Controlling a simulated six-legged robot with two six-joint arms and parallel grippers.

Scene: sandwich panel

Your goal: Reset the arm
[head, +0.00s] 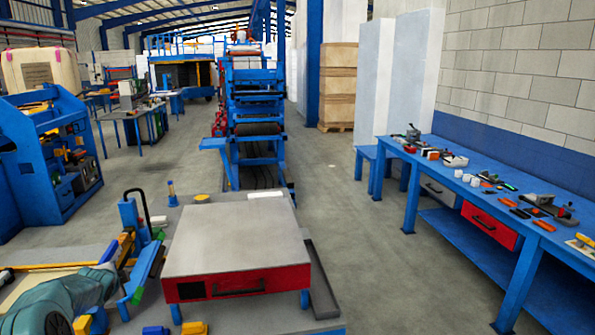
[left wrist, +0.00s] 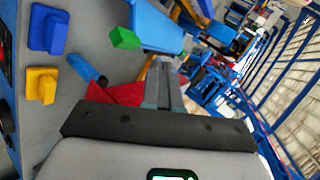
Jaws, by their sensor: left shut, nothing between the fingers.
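My left gripper (left wrist: 164,66) shows in the left wrist view as a narrow pair of grey fingers, shut and empty, beyond a dark bar. The teal-grey arm at the lower left of the head view appears to be mine; its fingers cannot be made out there. My right arm and gripper are in neither view.
A red box with a grey top (head: 238,240) stands at front centre. A blue block (left wrist: 47,30) and a yellow block (left wrist: 41,85) lie on the grey surface. A green-tipped blue bar (left wrist: 150,28) is near the fingers. A blue workbench (head: 450,185) with tools stands right; the aisle between is clear.

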